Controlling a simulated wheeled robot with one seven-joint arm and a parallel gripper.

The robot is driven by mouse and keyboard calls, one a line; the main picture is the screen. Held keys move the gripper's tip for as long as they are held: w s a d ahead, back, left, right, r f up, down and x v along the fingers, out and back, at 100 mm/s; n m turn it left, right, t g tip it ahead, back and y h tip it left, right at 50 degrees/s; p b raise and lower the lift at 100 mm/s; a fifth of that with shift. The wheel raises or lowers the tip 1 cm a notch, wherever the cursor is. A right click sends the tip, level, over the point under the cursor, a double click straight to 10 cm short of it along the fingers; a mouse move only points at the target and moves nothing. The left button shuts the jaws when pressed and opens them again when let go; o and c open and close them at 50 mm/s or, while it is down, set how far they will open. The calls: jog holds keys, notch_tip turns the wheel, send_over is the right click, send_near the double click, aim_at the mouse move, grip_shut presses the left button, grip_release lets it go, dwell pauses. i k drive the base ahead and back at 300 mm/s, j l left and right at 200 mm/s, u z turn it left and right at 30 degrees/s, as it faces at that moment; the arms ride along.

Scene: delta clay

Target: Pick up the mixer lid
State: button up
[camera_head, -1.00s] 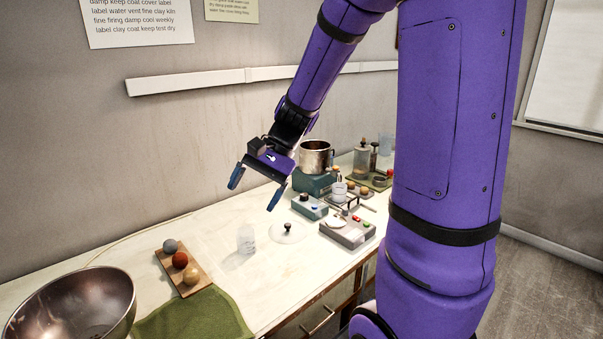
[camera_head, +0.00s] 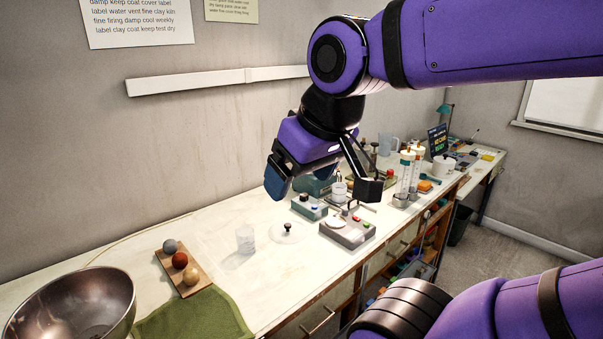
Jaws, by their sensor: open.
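The mixer lid (camera_head: 287,234) is a pale, clear-looking disc with a dark knob. It lies on the white bench, to the right of a clear cup. My gripper (camera_head: 277,184) is in the air above and behind the lid, apart from it and empty. Its blue finger pads point down; the far one is mostly hidden. The mixer's teal base (camera_head: 315,184) stands at the back of the bench. My gripper hides most of the mixer, including its metal pot.
A clear cup (camera_head: 245,239) stands just left of the lid. Two control boxes, one blue-grey (camera_head: 309,207) and one grey (camera_head: 347,232), stand to its right. A wooden board (camera_head: 183,271) with balls, a green cloth (camera_head: 200,317) and a metal bowl (camera_head: 75,306) are at left.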

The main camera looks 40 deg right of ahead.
aim_at(286, 232)
jog(key=k+j+z, duration=0.1)
jog(key=k+z, duration=0.4)
jog(key=z, duration=0.15)
jog(key=k+z, duration=0.2)
jog(key=z, duration=0.15)
